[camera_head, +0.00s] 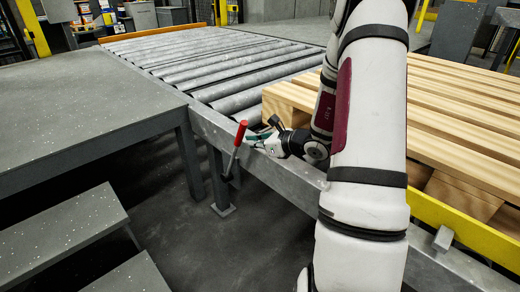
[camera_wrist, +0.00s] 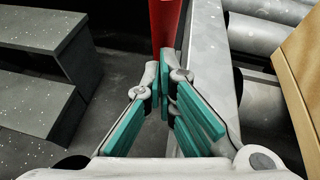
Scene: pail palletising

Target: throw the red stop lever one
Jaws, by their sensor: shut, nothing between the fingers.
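The red stop lever (camera_head: 240,134) has a red handle on a grey metal rod and stands tilted at the near side rail of the roller conveyor. My gripper (camera_head: 254,138) is just right of the handle, at the rail. In the wrist view the red handle (camera_wrist: 165,24) rises beyond the tips of my gripper (camera_wrist: 165,75). The teal-padded fingers are shut with nothing between them. The fingertips are close to the handle; I cannot tell whether they touch it. The lower part of the lever is hidden by the fingers in the wrist view.
The roller conveyor (camera_head: 215,72) runs toward the back. A wooden pallet (camera_head: 450,105) lies right of my arm, with a yellow rail (camera_head: 465,232) along its near side. A grey platform (camera_head: 80,115) with steps (camera_head: 60,232) stands at left. Open floor lies below the lever.

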